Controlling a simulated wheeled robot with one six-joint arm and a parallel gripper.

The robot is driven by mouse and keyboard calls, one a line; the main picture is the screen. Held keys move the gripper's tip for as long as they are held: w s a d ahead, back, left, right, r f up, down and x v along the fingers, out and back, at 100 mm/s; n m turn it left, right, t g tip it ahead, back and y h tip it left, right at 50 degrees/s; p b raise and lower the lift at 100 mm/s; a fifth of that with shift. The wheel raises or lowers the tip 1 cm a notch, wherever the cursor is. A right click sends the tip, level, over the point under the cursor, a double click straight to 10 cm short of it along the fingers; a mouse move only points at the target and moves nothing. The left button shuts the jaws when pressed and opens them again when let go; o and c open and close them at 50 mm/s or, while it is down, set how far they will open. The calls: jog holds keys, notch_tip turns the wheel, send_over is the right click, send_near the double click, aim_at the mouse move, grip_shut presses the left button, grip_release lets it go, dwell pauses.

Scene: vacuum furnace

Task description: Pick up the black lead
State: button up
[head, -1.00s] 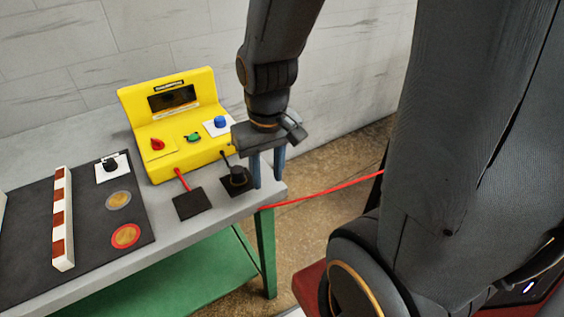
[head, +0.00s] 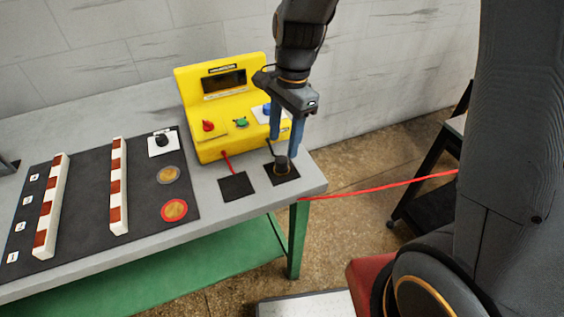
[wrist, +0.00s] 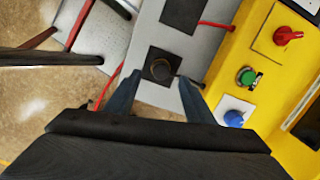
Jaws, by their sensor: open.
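The black lead (head: 281,165) stands upright on a black square pad at the right end of the grey bench. Its short black cable runs to the yellow tester (head: 225,100) behind it. My gripper (head: 286,146) is open and points down over the lead, its blue-grey fingers around or just above it; the exact height is unclear. In the wrist view the black lead (wrist: 160,69) shows as a round dark top between and just beyond the two open fingertips (wrist: 160,77). Nothing is held.
An empty black pad (head: 236,186) lies left of the lead, with a red cable (head: 227,163) reaching it from the tester. A long red cable (head: 380,188) runs off the bench's right side. A dark mat (head: 90,200) with white-and-red strips and round discs covers the left.

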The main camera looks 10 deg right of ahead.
aim_at(282, 159)
jog(key=shift+a+f, duration=0.25)
jog(key=shift+f, duration=0.35)
jog(key=shift+f+p, duration=1.05)
jog(key=shift+f, duration=2.25)
jog(key=shift+c, duration=0.4)
jog(key=c, duration=1)
